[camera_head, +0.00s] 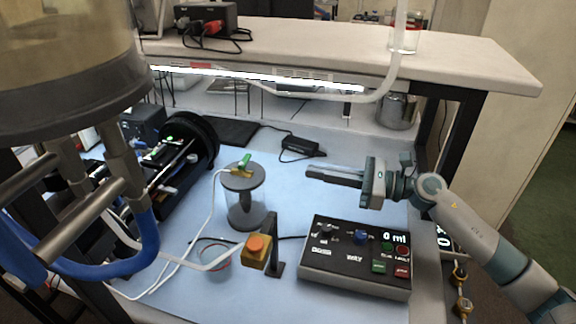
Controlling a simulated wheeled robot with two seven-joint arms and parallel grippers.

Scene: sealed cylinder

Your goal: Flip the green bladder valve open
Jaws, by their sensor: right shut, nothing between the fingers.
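The green valve handle (244,161) sits on a brass fitting on top of the clear sealed cylinder (245,200), which has grey end caps and stands upright on the blue mat. The handle looks tilted upward; its exact valve position is too small to tell. A white tube runs from the fitting down to the left. My right gripper (308,174) comes in from the right, with its fingers pointing left. It is shut and empty, to the right of the valve and apart from it. My left gripper is not in view.
A control box (357,258) reading "0 ml" stands below my right gripper. An orange button on a yellow block (257,250) on a dark post stands in front of the cylinder. Black apparatus (185,150) is at the left. A large vessel (65,70) fills the upper left.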

